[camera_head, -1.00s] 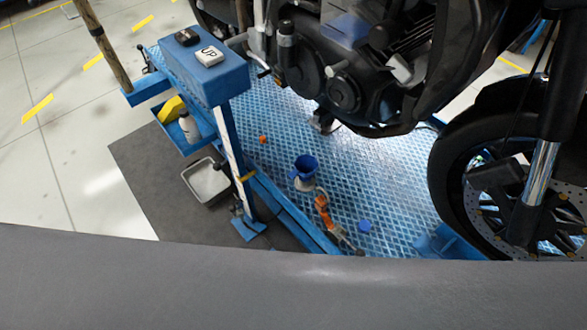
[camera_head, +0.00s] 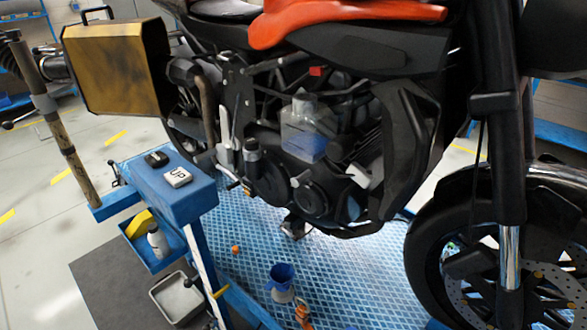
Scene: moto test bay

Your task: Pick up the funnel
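The blue funnel (camera_head: 282,273) is low in the head view, left of centre. It stands upright with its wide mouth up, on the blue textured lift platform (camera_head: 345,275) under the motorcycle. A pale part shows just below its blue cone; I cannot tell whether this belongs to the funnel or is a separate thing. Neither of my grippers shows in the head view.
The motorcycle (camera_head: 330,210) stands over the platform. A blue stand (camera_head: 190,205) with an UP button box (camera_head: 178,177) is at left. A grey tray (camera_head: 176,298) lies on the dark mat. An orange tool (camera_head: 303,314) lies near the funnel.

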